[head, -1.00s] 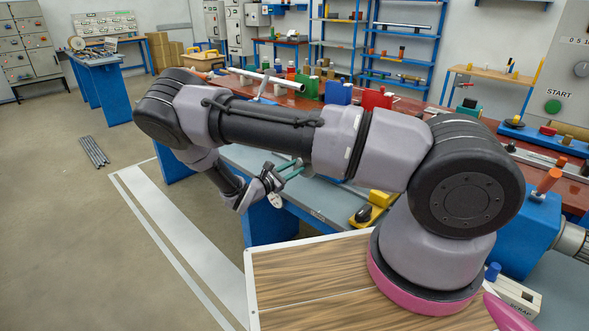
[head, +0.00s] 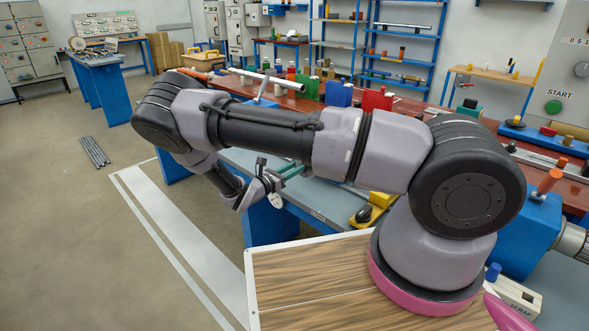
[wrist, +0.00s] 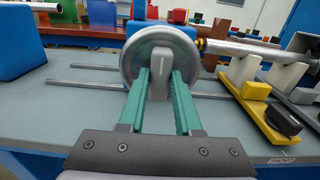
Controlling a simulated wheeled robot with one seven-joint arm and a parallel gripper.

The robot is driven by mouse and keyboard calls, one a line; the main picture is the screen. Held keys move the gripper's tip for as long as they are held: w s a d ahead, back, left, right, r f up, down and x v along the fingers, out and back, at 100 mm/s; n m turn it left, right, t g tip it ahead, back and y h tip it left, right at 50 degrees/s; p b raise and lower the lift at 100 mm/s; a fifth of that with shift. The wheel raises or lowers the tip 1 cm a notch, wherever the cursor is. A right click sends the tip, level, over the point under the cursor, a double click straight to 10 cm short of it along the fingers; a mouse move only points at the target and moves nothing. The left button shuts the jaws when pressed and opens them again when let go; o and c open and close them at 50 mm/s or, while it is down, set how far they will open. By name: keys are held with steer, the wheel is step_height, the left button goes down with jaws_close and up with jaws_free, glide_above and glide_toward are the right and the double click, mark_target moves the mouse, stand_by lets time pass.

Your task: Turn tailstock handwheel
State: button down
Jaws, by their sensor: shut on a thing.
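The tailstock handwheel (wrist: 150,38) is a round silver disc in the middle of the wrist view. A grey grip piece (wrist: 160,82) stands out from its face toward me. My gripper (wrist: 162,74) has its two green fingers on either side of this grey piece and is shut on it. In the head view my gripper (head: 291,170) is beyond my arm, over the grey bench. The handwheel is hidden behind my arm there.
Two rails (wrist: 90,82) run along the bench behind the fingers. Right of the wheel are a brass-tipped rod (wrist: 235,48), pale supports and a yellow base with a black knob (wrist: 284,121). A blue block (wrist: 18,48) stands at left.

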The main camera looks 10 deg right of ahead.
steer(key=c, duration=0.6)
jaws_free()
steer(key=v, duration=1.1)
steer(key=shift+d, duration=0.1)
steer(key=s+d+r+m+g+y, duration=0.2)
steer(key=d+r+m+g+y, duration=0.15)
steer(key=r+m, duration=0.35)
steer(key=s+d+r+m+g+y, duration=0.3)
steer(key=d+r+m+g, duration=0.1)
steer(key=r, duration=0.4)
steer(key=s+d+r+m+g+y, duration=0.2)
steer(key=d+r+m+g+y, duration=0.15)
steer(key=r+m, duration=0.35)
steer(key=s+d+r+m+t+y, duration=0.2)
steer(key=s+r, duration=0.5)
steer(key=r, duration=0.4)
steer(key=s+d+r+m+t+y, duration=0.2)
steer(key=s+r+m+t+y, duration=0.3)
steer(key=s+r+m, duration=0.3)
step_height(320, 180, up, 3)
steer(key=shift+s+m+t, duration=0.25)
steer(key=shift+m+t, duration=0.35)
